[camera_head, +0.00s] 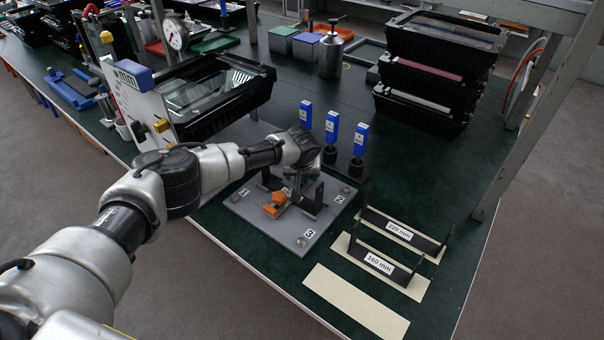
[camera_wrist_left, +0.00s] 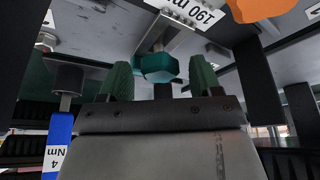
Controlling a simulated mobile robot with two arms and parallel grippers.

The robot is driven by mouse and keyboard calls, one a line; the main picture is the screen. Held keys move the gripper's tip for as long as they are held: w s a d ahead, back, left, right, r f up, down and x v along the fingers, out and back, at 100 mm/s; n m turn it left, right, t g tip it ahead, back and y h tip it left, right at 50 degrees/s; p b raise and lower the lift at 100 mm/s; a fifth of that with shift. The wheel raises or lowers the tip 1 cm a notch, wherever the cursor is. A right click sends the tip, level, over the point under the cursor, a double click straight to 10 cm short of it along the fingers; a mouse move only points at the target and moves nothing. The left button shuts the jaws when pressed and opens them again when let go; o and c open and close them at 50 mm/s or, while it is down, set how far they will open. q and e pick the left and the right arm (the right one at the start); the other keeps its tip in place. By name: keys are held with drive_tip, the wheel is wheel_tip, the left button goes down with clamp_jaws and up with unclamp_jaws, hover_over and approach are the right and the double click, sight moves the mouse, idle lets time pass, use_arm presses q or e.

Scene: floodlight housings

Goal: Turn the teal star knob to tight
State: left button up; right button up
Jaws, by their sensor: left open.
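In the head view my left wrist (camera_head: 299,148) is over the grey plate (camera_head: 262,230) and hides the teal knob. An orange knob (camera_head: 275,204) is on that plate in front of the wrist; it also shows in the wrist view (camera_wrist_left: 260,8). My right gripper is not in view.
Several blue torque drivers (camera_head: 331,128) stand upright just behind the wrist. Black brackets marked 160 mm (camera_head: 378,262) and 220 mm (camera_head: 399,230) stand right of the plate. Stacked black housings (camera_head: 437,65) are at the back right.

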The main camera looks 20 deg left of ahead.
use_arm(q)
drive_tip(key=shift+c, duration=0.5)
drive_tip(key=c, duration=0.8)
